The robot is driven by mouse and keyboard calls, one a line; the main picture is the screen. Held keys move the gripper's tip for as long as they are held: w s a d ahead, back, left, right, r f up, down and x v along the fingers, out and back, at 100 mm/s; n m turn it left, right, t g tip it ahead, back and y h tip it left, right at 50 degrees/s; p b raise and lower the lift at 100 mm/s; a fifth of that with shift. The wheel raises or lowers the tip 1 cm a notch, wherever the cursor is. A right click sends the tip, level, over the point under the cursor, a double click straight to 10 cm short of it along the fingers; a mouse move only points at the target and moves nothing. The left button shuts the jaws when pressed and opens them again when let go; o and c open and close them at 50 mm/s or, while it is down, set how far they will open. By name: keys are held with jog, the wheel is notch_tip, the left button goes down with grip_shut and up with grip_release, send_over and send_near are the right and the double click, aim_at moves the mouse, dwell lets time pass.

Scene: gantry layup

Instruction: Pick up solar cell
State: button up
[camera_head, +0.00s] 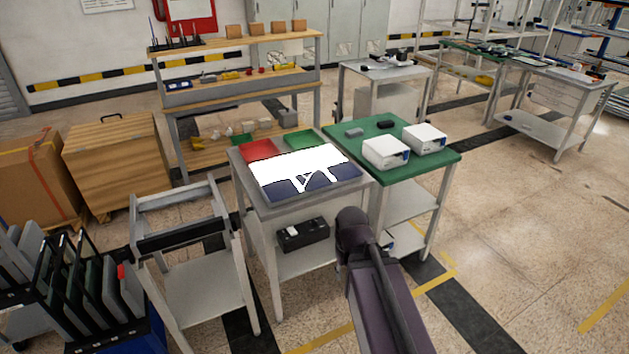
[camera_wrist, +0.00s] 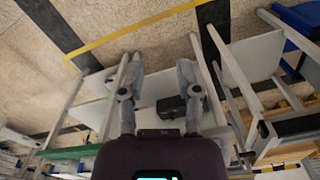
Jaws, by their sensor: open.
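Dark blue flat pieces (camera_head: 340,175), which look like solar cell material, lie on the grey table (camera_head: 268,209) in the head view. A bright white patch (camera_head: 300,165) with a jagged lower edge covers much of them, so separate cells are hard to tell. My gripper (camera_wrist: 159,72) shows in the wrist view with its two fingers spread apart and nothing between them. No solar cell is clear in the wrist view. In the head view my dark arm rises in front of the table's right side, and the gripper's fingers cannot be made out.
Red (camera_head: 259,150) and green (camera_head: 300,139) pads lie at the table's back edge. A green-topped table (camera_head: 385,145) with two white boxes stands close on the right. A black box (camera_head: 302,234) sits on the lower shelf. A cart frame (camera_head: 180,237) stands left; open floor lies right.

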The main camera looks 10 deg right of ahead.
jog(key=w+d+f+n+t+h+b, duration=0.2)
jog(key=w+f+t+h+b, duration=0.2)
jog(key=w+b, duration=0.4)
jog(key=w+d+f+n+t+h+b, duration=0.25)
jog(key=w+b, duration=0.35)
jog(key=w, duration=0.4)
jog(key=w+a+n+t+b, duration=0.9)
jog(key=w+a+b, duration=0.3)
jog(key=w, duration=0.2)
jog(key=shift+f+t, duration=0.45)
jog(key=shift+t, duration=0.1)
jog(key=shift+w+h, duration=0.2)
jog(key=shift+h, duration=0.05)
jog(key=x, duration=0.8)
jog(key=shift+w, duration=0.15)
